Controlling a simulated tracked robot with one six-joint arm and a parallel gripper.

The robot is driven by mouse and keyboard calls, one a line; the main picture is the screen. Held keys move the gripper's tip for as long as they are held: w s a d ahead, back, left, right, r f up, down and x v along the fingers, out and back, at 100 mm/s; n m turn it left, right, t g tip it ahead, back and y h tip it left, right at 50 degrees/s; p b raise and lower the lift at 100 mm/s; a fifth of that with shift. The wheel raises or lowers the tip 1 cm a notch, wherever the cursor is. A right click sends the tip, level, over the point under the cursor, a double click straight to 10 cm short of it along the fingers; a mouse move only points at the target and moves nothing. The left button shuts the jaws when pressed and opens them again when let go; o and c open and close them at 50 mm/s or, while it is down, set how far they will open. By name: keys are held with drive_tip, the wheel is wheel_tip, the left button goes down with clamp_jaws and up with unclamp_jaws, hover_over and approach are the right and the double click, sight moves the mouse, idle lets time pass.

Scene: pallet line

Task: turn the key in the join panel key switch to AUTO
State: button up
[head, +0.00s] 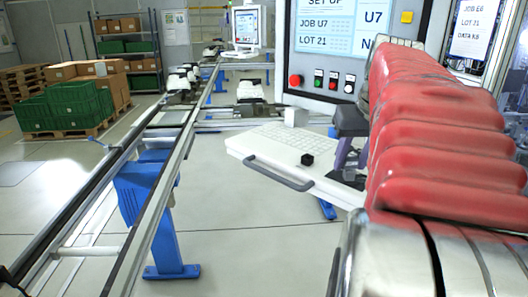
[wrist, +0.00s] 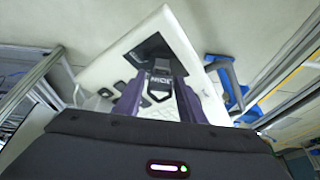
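A grey control panel (head: 316,106) stands at upper centre of the head view, with a screen and a row of small round controls. I cannot make out a key or an AUTO mark on any of them. My gripper (head: 350,150) is at the right of the head view, near the white keyboard tray below the panel, partly hidden by my red-sleeved arm. In the wrist view the purple fingers of my gripper (wrist: 162,78) lie over the white tray (wrist: 105,73), with dark parts between them. Whether they touch anything or hold anything is unclear.
The keyboard tray (head: 255,152) with a grey handle (head: 278,175) and a small black block (head: 307,159) juts out in front of the panel. A conveyor rail (head: 165,165) on blue legs runs along the left. Green crates (head: 65,105) stand on a pallet behind. Open floor lies below the tray.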

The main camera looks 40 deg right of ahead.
drive_tip(key=c, duration=0.7)
drive_tip(key=shift+c, duration=0.2)
drive_tip(key=shift+w+m+g+h, duration=0.15)
drive_tip(key=shift+m+g+h, duration=0.4)
drive_tip(key=shift+m, duration=1.45)
drive_tip(key=shift+a+m+g+h, duration=0.15)
drive_tip(key=shift+m+g, duration=0.3)
drive_tip(key=shift+m, duration=0.7)
drive_tip(key=shift+d+m+g+h, duration=0.15)
drive_tip(key=shift+m+g, duration=0.25)
drive_tip(key=shift+m, duration=0.75)
drive_tip(key=shift+m+g, duration=0.3)
drive_tip(key=shift+m, duration=0.4)
